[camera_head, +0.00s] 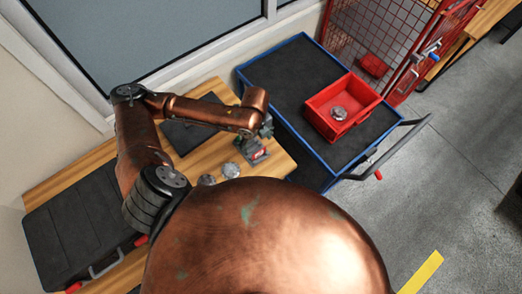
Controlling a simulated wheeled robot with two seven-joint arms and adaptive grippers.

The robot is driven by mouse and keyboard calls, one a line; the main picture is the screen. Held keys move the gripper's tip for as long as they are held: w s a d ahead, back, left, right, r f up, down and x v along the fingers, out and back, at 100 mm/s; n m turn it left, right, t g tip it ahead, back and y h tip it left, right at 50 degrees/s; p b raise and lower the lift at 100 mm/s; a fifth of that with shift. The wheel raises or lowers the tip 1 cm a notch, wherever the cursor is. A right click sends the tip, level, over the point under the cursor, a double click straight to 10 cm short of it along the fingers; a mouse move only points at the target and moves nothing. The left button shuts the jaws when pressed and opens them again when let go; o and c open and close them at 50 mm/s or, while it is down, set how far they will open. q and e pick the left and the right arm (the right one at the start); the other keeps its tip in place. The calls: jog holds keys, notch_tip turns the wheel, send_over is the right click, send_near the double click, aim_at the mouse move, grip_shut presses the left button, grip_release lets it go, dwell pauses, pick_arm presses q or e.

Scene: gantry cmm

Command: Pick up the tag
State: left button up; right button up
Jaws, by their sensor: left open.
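My left arm reaches in from the left over the wooden table (212,138). Its left gripper (261,145) is at the table's right end, pointing down, and is open. A small red and white piece (258,154), which may be the tag, shows right at the fingers on a dark grey item. The gripper partly covers it, and I cannot tell whether they touch. My right gripper is out of view.
Round metal parts (230,170) lie near the gripper. A black case (75,228) lies at the table's left. A blue-edged cart (287,75) stands right of the table, carrying a red bin (318,118) with a metal part inside. A red mesh cage (375,32) stands behind.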

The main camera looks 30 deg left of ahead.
aim_at(259, 152)
pick_arm(q)
jog(key=f, duration=0.4)
jog(key=d+f, duration=0.1)
jog(key=f, duration=0.1)
jog(key=shift+s+f, duration=0.1)
jog(key=shift+f, duration=0.65)
jog(key=c, duration=0.9)
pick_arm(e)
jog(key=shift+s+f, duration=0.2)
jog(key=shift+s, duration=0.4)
pick_arm(q)
jog(key=shift+r, duration=0.15)
jog(key=shift+c, duration=0.2)
jog(key=shift+r, duration=0.55)
jog(key=s+d+r+p, duration=0.7)
jog(key=s+r+p, duration=0.4)
jog(key=s+p, duration=0.1)
jog(key=shift+r+p, duration=0.35)
jog(key=shift+p, duration=0.1)
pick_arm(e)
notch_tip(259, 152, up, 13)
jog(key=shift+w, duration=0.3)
